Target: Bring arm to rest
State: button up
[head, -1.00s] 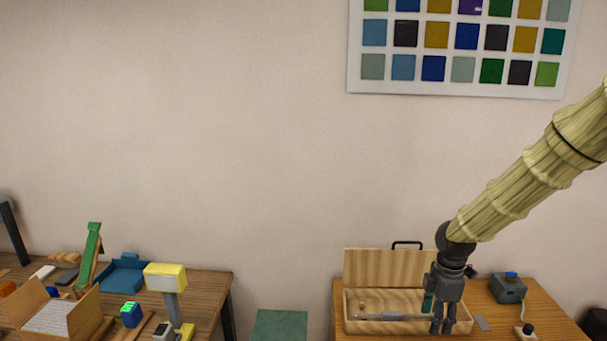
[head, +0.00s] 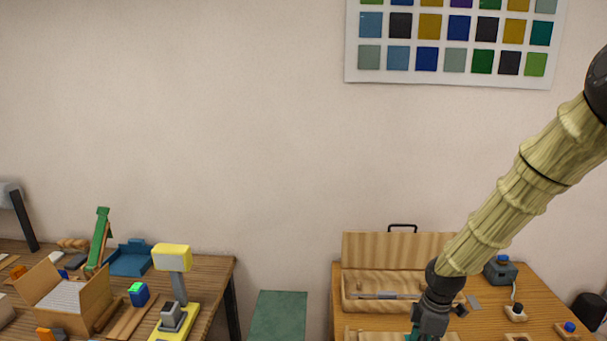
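My gripper (head: 430,332) hangs at the bottom edge of the head view, below my tan sleeved arm. It is over the right table, in front of the open wooden box (head: 358,303). Its fingertips are cut off by the frame edge, so I cannot see whether they are open or shut. A bit of teal shows beside the gripper; I cannot tell whether it is held. A grey rod-like tool (head: 385,296) lies in the wooden box, partly hidden behind my arm.
A grey-blue device (head: 501,270) and small wooden holders with knobs (head: 516,313) stand on the right table. A green bin or stool (head: 278,315) stands between the tables. The left table (head: 215,275) holds a cardboard box (head: 95,298) and a yellow lamp-like stand (head: 172,258).

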jog(key=s+a+f+m+b, duration=0.2)
jog(key=s+f, duration=0.2)
jog(key=f, duration=0.3)
jog(key=s+a+f+m+b, duration=0.1)
jog(key=s+a+f+m, duration=0.2)
jog(key=f, duration=0.5)
jog(key=s+a+f+m+b, duration=0.1)
jog(key=s+f+m+b, duration=0.2)
jog(key=s+f, duration=0.7)
jog(key=s+f+m+b, duration=0.4)
jog(key=s+f+m, duration=0.3)
jog(key=s, duration=0.9)
notch_tip(320, 180, down, 3)
jog(key=shift+s+a+f+h, duration=0.15)
jog(key=shift+s+a+h, duration=0.25)
